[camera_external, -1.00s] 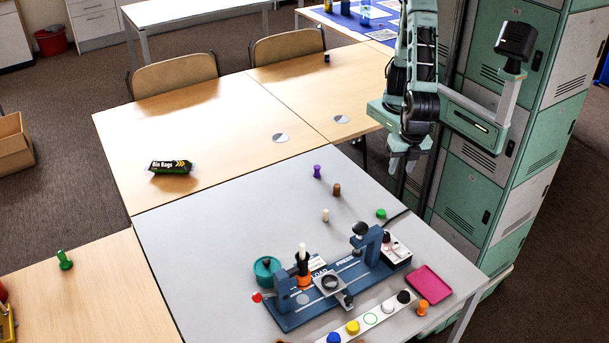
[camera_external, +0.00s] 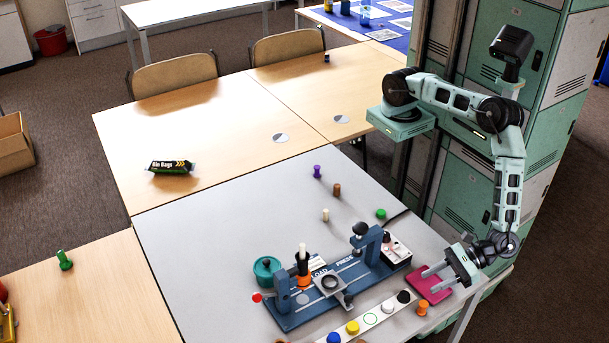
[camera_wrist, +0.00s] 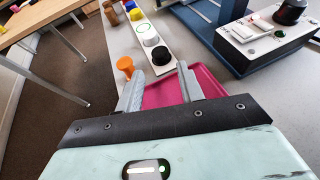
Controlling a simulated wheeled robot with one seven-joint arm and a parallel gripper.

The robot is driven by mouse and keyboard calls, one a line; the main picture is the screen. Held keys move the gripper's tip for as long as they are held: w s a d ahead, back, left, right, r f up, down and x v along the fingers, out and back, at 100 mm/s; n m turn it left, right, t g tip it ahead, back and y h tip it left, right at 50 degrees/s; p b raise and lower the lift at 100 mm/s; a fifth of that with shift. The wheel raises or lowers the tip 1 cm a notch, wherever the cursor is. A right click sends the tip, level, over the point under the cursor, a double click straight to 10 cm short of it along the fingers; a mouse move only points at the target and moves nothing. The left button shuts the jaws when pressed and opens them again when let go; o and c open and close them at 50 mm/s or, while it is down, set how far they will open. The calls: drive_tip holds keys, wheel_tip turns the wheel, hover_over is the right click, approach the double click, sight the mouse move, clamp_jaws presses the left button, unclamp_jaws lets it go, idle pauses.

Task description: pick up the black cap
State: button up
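The black cap (camera_external: 404,296) sits at the right end of a white strip (camera_external: 371,319); in the wrist view it is the nearest cap (camera_wrist: 161,56) on that strip. My gripper (camera_external: 426,279) is open and empty, pointing left above the pink tray (camera_external: 417,287), to the right of the black cap. In the wrist view the two fingers of my gripper (camera_wrist: 160,77) stand apart, with the black cap ahead of them, beyond the fingertips and clear of both.
An orange peg (camera_external: 422,308) stands close in front of the black cap. A white cap (camera_external: 388,306), a yellow cap (camera_external: 352,327) and a blue cap (camera_external: 334,337) share the strip. The blue press (camera_external: 350,280) and a white switch box (camera_external: 396,252) stand behind it.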

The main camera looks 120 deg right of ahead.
sight(406, 293)
drive_tip(key=p+x, duration=0.1)
drive_tip(key=x, duration=0.6)
drive_tip(key=shift+w+f, duration=0.1)
drive_tip(key=c, duration=0.8)
